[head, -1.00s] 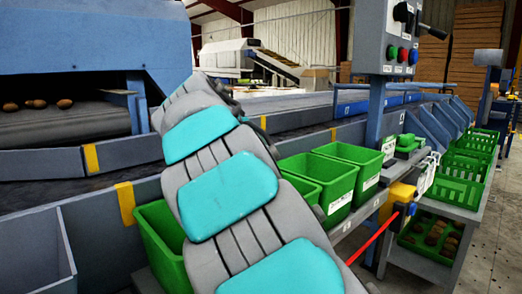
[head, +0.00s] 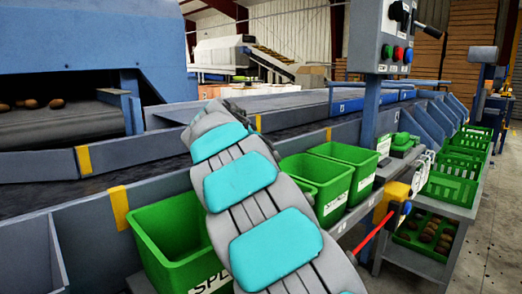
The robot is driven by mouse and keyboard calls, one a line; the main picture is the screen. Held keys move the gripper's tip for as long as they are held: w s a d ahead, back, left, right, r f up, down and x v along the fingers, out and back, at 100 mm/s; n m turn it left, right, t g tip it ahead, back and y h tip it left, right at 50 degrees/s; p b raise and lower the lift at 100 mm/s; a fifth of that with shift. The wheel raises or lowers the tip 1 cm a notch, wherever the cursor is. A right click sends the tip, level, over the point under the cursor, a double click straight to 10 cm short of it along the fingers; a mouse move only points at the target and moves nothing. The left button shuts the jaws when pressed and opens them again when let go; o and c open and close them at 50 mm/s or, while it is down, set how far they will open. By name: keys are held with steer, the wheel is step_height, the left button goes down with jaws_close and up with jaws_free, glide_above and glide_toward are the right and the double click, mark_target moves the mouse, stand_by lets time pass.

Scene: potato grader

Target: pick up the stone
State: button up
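I cannot make out a stone for certain. Several brown lumps (head: 32,104) lie on the dark roller belt under the blue hood at the left; I cannot tell whether any of them is a stone. My grey and teal arm reaches from the bottom middle up over the conveyor belt (head: 290,122). My gripper is hidden beyond the far end of the arm, so I see neither its fingers nor anything in them.
Green bins (head: 170,238) stand along the near side of the conveyor, on both sides of my arm. A control box (head: 388,40) stands on a post at the right. Green crates (head: 450,188) line a bench, with brown lumps in a lower crate (head: 423,238). Floor is clear far right.

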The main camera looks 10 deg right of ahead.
steer(key=c, duration=1.5)
